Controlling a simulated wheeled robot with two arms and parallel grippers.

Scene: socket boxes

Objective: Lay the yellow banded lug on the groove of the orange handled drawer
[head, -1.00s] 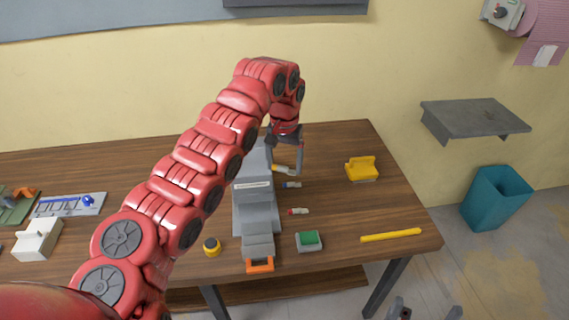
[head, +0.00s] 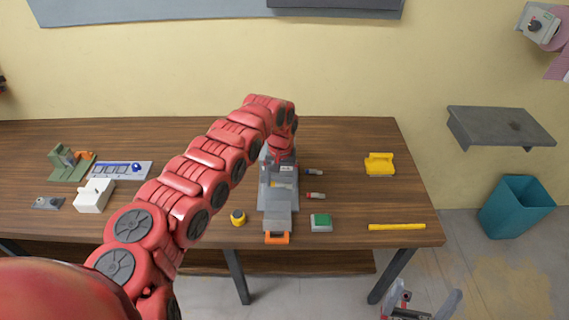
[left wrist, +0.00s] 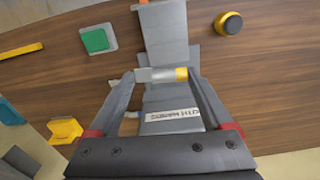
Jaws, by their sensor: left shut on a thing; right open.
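My left gripper (head: 281,178) is shut on the yellow banded lug, over the grey socket box. The left wrist view shows the lug (left wrist: 158,75) lying crosswise between the two fingertips, with its yellow band (left wrist: 181,74) at the right finger. The orange handled drawer (head: 277,224) sticks out of the front of the box, its orange handle (head: 276,238) facing me. In the left wrist view the drawer's grey top (left wrist: 165,30) is just beyond the lug; I cannot tell whether they touch. My right gripper (head: 424,301) is open and empty at the lower right, off the table.
A blue banded lug (head: 313,172) and a red banded lug (head: 315,195) lie right of the box. A green-topped block (head: 321,222) and a yellow-black button (head: 238,217) flank the drawer. A yellow bar (head: 397,227) and yellow block (head: 379,164) are further right.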

